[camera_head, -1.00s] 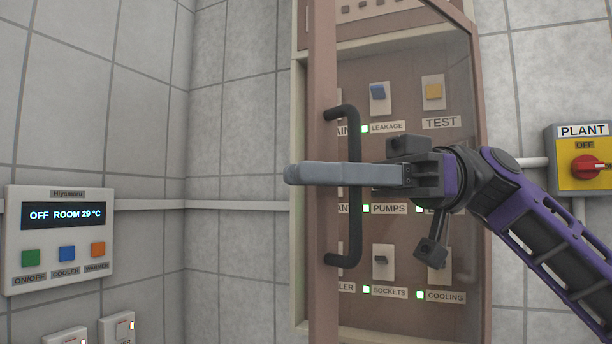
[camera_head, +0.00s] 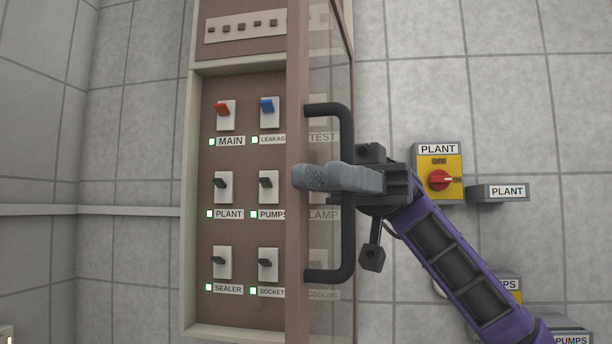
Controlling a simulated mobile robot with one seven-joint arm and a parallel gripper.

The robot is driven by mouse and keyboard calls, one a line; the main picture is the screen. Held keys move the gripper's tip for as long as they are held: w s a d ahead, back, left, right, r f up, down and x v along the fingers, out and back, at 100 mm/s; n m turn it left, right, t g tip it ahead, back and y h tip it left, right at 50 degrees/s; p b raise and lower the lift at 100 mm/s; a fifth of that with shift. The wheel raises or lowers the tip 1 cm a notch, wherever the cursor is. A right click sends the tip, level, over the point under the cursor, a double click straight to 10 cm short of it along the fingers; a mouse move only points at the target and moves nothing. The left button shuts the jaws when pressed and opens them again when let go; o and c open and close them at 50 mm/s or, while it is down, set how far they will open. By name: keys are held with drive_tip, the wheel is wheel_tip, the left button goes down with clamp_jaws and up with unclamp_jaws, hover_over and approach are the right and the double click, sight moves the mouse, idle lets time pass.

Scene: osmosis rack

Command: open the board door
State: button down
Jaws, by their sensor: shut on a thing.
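The board door (camera_head: 297,240) is a brown-framed glass door, swung open and seen nearly edge-on. Its black C-shaped handle (camera_head: 347,250) stands off the right side of the frame edge. My gripper (camera_head: 330,178) reaches from the right, with its grey fingers lying across the middle of the handle and shut on it. The far finger is mostly hidden behind the near one. The board (camera_head: 235,160) behind the door shows switches with labels MAIN, LEAKAGE, PLANT, PUMPS, SEALER and SOCKETS. Its right-hand column shows dimly through the glass.
A yellow PLANT isolator (camera_head: 440,180) with a red knob is on the wall to the right, beside a small grey PLANT box (camera_head: 499,193). PUMPS boxes sit lower right, partly behind my arm. The tiled wall left of the board is clear apart from a rail.

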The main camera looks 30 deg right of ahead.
drive_tip(key=shift+s+d, duration=0.1)
drive_tip(key=shift+d, duration=0.1)
drive_tip(key=c, duration=1.2)
unclamp_jaws()
drive_tip(key=shift+o, duration=0.2)
drive_tip(key=p+v, duration=0.4)
drive_tip(key=v, duration=1.3)
drive_tip(key=shift+w, duration=0.25)
drive_tip(key=shift+s+d, duration=0.1)
